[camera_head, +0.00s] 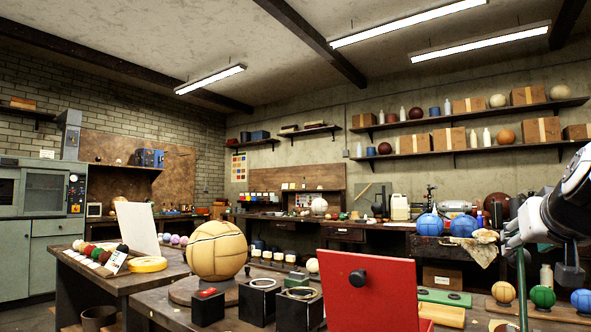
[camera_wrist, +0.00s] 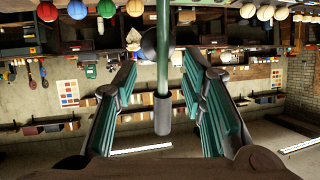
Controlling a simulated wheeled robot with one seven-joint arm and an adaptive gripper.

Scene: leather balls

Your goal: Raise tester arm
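A thin green rod (camera_head: 522,285) stands upright at the right of the head view, just below my gripper (camera_head: 512,238). It looks like the tester arm, though its base is out of the frame. In the wrist view, the green rod (camera_wrist: 163,70) runs down from the top edge to a dark grey sleeve (camera_wrist: 162,115). A dark round knob shows beside it. My gripper (camera_wrist: 158,78) is open, with its green-padded fingers on both sides of the rod. Gaps show between rod and pads. I cannot tell how deep the rod sits between them.
A red panel with a black knob (camera_head: 357,278) stands on the front bench. A tan ball (camera_head: 217,250) and black boxes are left of it. Small coloured balls (camera_head: 543,297) sit right of the rod. Blue balls (camera_head: 463,226) lie behind.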

